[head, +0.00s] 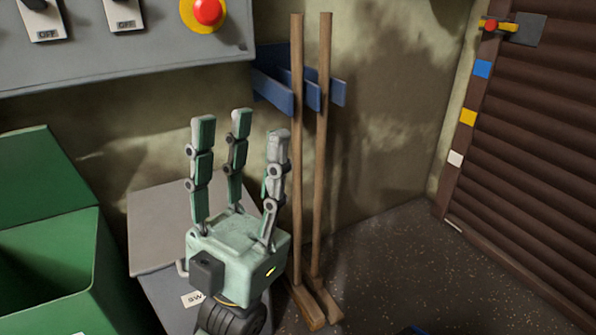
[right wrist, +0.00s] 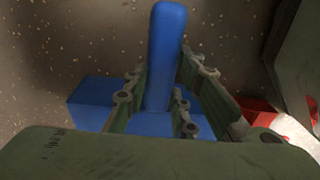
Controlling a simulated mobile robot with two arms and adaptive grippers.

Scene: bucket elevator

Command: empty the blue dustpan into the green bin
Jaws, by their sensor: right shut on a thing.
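The green bin (head: 45,250) stands at the left of the head view with its lid raised; the part of its inside that shows is dark. My left gripper (head: 240,125) is just right of the bin, its three fingers pointing up, spread and empty. In the right wrist view the blue dustpan (right wrist: 90,103) is below my right gripper (right wrist: 160,105), whose fingers are closed around its upright blue handle (right wrist: 167,50). The dustpan's contents are hidden.
A grey box (head: 160,225) stands behind my left gripper. Two wooden broom handles (head: 322,150) lean by a blue wall rack (head: 272,92). A grey panel (head: 150,50) overhangs at upper left. A brown shutter (head: 540,150) closes the right side. Speckled floor (head: 400,260) is clear.

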